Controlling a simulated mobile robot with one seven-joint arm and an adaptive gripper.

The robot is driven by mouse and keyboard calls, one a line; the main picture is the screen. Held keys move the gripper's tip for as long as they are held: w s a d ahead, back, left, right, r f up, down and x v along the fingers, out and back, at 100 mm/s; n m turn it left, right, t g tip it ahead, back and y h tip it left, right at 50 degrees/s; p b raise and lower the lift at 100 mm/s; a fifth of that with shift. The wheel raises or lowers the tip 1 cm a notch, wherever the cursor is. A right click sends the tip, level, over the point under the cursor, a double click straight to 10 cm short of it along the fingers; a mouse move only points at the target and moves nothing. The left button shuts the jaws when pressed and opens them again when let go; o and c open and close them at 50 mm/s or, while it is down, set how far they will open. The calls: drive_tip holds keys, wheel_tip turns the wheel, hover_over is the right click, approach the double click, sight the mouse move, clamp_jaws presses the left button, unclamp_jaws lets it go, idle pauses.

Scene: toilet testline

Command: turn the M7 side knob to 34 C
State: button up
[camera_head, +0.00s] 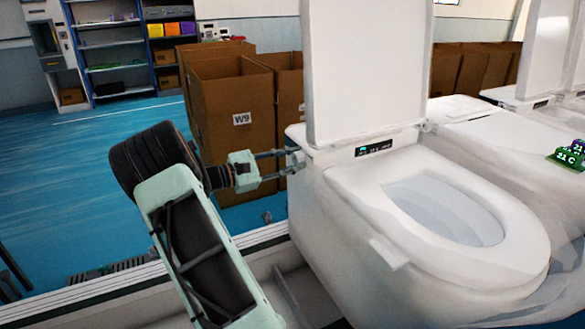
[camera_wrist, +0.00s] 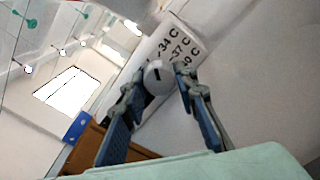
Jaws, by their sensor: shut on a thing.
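The white toilet (camera_head: 440,215) stands at the right of the head view with its lid up. A small knob (camera_head: 299,158) sits on its left side near the back. In the wrist view the round white knob (camera_wrist: 153,84) has a short dark mark on its face. A white label plate (camera_wrist: 150,50) beside it reads 34 C, 37 C and what looks like 40 C. Which value the mark points to is unclear. My gripper (camera_head: 287,162) reaches the knob from the left. Its two fingers (camera_wrist: 159,82) are on either side of the knob, shut on it.
A dark display strip (camera_head: 374,147) is on the toilet's rear top, its text too small to read. Cardboard boxes (camera_head: 232,105), one marked W9, stand behind my gripper. Another toilet (camera_head: 455,108) is at the right. Blue floor (camera_head: 60,190) is open at the left.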

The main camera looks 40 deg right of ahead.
drive_tip(key=shift+m+b, duration=0.9)
drive_tip(key=shift+m, duration=0.2)
drive_tip(key=o, duration=1.2)
drive_tip(key=shift+c, duration=0.2)
drive_tip(key=shift+a, duration=0.1)
drive_tip(key=v, duration=1.2)
drive_tip(key=shift+r, duration=0.2)
